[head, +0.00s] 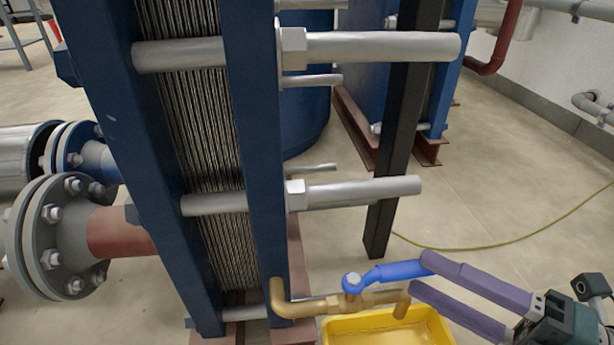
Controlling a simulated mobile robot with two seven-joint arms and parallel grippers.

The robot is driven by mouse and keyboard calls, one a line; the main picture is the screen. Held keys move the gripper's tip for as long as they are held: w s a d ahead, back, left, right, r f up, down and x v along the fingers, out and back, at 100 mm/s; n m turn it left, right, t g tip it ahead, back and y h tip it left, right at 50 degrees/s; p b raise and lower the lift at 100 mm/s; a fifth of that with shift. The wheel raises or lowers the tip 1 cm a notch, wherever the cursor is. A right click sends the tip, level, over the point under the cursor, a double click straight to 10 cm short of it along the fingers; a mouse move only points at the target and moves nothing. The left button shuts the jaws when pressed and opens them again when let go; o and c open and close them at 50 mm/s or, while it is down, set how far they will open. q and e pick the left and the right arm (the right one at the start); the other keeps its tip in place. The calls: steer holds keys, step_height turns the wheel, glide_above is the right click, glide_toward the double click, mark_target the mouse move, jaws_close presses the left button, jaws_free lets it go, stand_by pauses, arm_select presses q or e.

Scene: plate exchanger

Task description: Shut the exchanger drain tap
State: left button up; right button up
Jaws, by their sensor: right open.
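The brass drain tap (372,299) comes out low on the front of the blue exchanger frame (262,150). Its blue lever (392,271) points right from the pivot nut, roughly along the pipe. My right gripper (421,275), with purple fingers, reaches in from the lower right. It is open. Its upper fingertip overlaps the lever's free end in the picture, and the lower fingertip is beside the tap's outlet. I cannot tell whether either finger touches. My left gripper is not in view.
A yellow tray (436,331) sits on the floor under the tap. A dark upright post (393,170) and steel tie bars (365,192) stand above and behind it. Flanged pipes (62,232) are at left. A green hose (500,245) crosses open floor at right.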

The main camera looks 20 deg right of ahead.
mark_target(398, 263)
steer(key=b+x, duration=0.2)
steer(key=x, duration=0.4)
steer(key=shift+w+a, duration=0.1)
steer(key=shift+w, duration=0.15)
jaws_close()
stand_by(1.1)
